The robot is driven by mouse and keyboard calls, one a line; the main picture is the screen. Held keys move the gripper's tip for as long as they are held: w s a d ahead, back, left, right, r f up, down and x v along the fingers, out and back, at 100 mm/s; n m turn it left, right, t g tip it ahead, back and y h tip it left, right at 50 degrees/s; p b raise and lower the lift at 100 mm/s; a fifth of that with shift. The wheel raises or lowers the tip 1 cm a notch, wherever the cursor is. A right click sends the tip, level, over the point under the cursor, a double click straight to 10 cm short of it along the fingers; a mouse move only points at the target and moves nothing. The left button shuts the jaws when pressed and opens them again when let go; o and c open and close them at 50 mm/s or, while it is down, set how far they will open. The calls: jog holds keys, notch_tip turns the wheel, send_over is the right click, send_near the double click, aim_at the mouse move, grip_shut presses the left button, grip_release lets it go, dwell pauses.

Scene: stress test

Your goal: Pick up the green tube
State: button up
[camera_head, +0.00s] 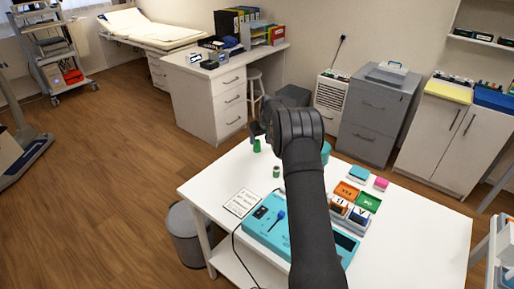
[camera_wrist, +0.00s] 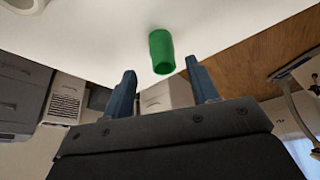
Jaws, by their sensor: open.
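The green tube (camera_head: 257,146) stands near the far left edge of the white table (camera_head: 232,172), just left of my dark arm. In the wrist view the green tube (camera_wrist: 161,50) lies just beyond the fingertips, in line with the gap between them. My gripper (camera_wrist: 161,68) is open, its two blue-grey fingers apart with nothing between them. In the head view my gripper (camera_head: 258,129) is mostly hidden behind my wrist and shows close to the tube. I cannot tell whether it touches the tube.
A small green-and-brown cylinder (camera_head: 276,171) stands nearer on the table. A teal device (camera_head: 262,222), a white card (camera_head: 242,202), a teal cup (camera_head: 325,150), coloured boxes (camera_head: 347,191) and a pink block (camera_head: 381,184) are also on it. The table's right part is clear.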

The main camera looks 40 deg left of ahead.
aim_at(256, 143)
jog(key=shift+a+x, duration=0.2)
jog(key=shift+x, duration=1.2)
jog(key=shift+a+x, duration=0.15)
jog(key=shift+x, duration=1.25)
jog(key=shift+r, duration=0.15)
jog(key=c, duration=1)
jog(key=shift+r, duration=0.1)
jog(key=shift+c, duration=0.2)
